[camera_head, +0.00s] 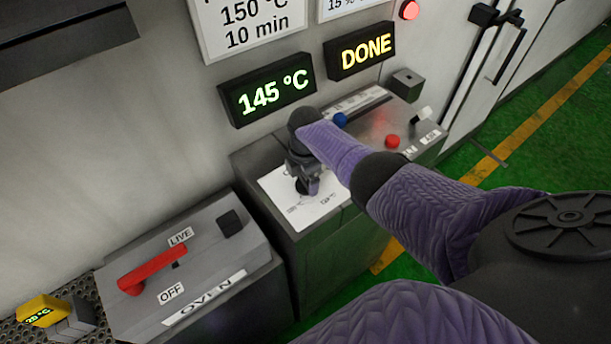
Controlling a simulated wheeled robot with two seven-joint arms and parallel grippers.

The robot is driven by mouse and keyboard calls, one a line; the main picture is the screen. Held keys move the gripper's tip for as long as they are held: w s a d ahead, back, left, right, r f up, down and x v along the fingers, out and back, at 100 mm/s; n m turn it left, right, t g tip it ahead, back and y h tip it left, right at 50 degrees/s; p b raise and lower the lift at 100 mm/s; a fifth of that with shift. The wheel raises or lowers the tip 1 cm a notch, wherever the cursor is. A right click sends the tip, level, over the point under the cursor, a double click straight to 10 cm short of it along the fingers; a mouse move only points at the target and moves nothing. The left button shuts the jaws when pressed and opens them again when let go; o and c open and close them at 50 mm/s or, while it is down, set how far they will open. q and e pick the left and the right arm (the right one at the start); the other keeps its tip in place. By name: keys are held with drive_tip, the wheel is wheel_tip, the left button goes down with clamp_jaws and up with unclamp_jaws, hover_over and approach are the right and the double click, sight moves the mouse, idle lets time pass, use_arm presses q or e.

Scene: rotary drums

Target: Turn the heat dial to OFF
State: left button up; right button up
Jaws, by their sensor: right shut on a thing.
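The heat dial (309,187) is a small dark knob on a white label plate (316,209) on top of a grey control box. My right gripper (305,180) points down over the plate and is shut on the dial. My wrist and purple forearm hide most of the dial and part of its markings, so I cannot read where it points. A display above reads 145 °C (267,90). My left gripper is not in view.
A grey OVEN box (225,262) with a red lever (152,268) stands at the lower left. A yellow meter (44,311) sits beside it. Blue (340,120) and red (392,141) controls lie right of my gripper. A DONE display (359,51) hangs above.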

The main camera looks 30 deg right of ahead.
drive_tip(key=shift+d+n, duration=0.1)
drive_tip(key=shift+n, duration=0.6)
drive_tip(key=shift+w+r+n, duration=0.1)
drive_tip(key=shift+n, duration=0.2)
drive_tip(key=o, duration=1)
drive_tip(key=shift+c, duration=0.2)
wheel_tip(320, 180, up, 10)
drive_tip(key=p, duration=0.4)
